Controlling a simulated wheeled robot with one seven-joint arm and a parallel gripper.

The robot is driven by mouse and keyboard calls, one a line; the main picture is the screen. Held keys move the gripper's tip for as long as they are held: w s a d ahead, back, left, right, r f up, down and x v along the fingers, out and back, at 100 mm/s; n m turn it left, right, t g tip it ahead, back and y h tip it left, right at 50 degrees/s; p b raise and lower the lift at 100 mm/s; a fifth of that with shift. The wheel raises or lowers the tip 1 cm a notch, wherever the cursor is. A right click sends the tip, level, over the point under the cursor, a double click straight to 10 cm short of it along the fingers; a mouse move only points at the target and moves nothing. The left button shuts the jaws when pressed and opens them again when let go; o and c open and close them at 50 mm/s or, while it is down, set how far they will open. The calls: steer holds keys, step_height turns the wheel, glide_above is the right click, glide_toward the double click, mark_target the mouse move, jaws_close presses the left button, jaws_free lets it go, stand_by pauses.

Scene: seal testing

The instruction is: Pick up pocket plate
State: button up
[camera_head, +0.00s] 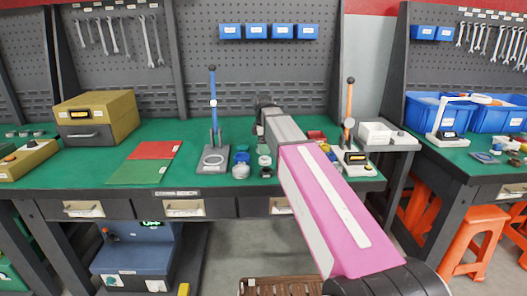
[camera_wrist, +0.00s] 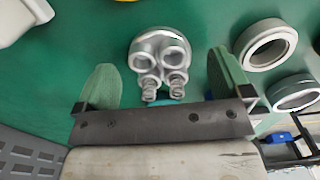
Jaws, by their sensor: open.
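A round grey metal piece (camera_wrist: 160,46) with ring-like pockets and two small springs at its near side lies on the green table top in the wrist view. It looks like the pocket plate, though I cannot be sure. My gripper (camera_wrist: 164,78) is open, with its two green fingers apart on the left and right of this piece. The fingers do not appear to touch it, and nothing is held. In the head view my pink and grey arm covers the gripper and this part of the table.
Two thick grey rings (camera_wrist: 264,45) lie right of the right finger. A white object shows at upper left. In the head view, a blue-handled press (camera_head: 213,135) and an orange-handled press (camera_head: 349,125) flank my arm. Red and green mats (camera_head: 155,150) lie left.

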steer(key=shift+f, duration=0.55)
steer(key=c, duration=1)
steer(key=shift+c, duration=0.2)
steer(key=shift+r, duration=0.2)
